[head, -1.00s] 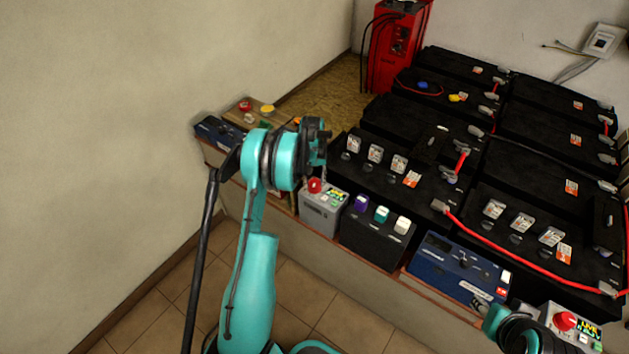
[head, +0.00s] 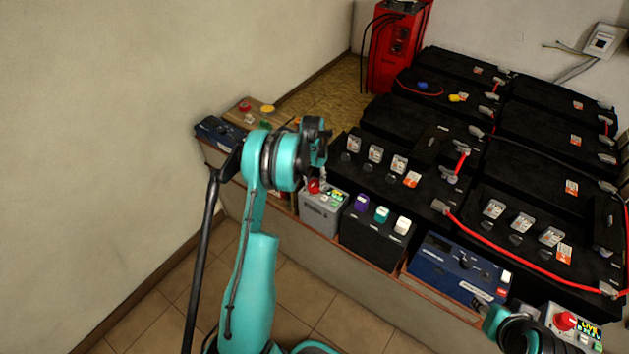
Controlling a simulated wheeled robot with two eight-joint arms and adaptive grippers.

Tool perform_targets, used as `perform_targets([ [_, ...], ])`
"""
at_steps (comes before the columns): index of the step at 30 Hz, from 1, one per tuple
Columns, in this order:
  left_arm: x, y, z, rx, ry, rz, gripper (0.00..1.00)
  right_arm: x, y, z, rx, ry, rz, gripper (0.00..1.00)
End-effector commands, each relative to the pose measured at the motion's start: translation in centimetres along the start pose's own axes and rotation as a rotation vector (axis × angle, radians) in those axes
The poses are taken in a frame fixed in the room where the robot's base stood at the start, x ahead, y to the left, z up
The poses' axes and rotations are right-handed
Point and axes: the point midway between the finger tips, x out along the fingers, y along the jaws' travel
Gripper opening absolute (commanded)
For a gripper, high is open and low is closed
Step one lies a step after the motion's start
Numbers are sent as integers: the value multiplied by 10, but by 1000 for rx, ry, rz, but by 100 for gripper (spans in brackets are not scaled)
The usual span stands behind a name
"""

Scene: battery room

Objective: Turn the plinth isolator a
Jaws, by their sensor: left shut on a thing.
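A grey isolator box (head: 319,216) with a red knob (head: 313,186) and a green-and-yellow label stands on the plinth edge, left of centre. My left gripper (head: 314,174) reaches down over it, shut on the red knob; the fingers are small and partly hidden by the wrist. A second grey box with a red knob (head: 565,321) and label stands at the lower right. Part of my right arm shows beside that box at the bottom edge; its fingers are not visible. I cannot tell from a readable marking which box is isolator a.
A black box with purple, teal and white knobs (head: 381,214) stands right of the grey box. A blue unit (head: 458,268) follows. Black batteries (head: 405,121) with red cables fill the plinth behind. A red charger (head: 398,45) stands at the back. Tiled floor lies in front.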

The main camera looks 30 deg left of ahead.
Motion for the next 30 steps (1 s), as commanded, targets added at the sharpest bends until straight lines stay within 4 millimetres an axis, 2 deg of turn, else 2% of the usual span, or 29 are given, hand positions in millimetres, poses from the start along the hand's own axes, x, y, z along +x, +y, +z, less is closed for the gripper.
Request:
perform_targets([
  [8,0,0,0,2,0,-1,10,0,0,0,0,0,0,40],
  [9,0,0,0,2,0,-1,44,0,0,0,0,0,0,40],
  [11,0,0,0,1,0,0,60,0,0,0,0,0,0,40],
  [20,-1,0,0,0,0,0,60,0,0,0,0,0,0,40],
  [23,-7,0,0,0,0,0,60,0,0,0,0,0,0,40],
  [26,-21,0,0,0,0,0,60,0,0,0,0,0,0,40],
  [30,-52,0,0,0,0,0,60,0,0,0,0,0,0,40],
])
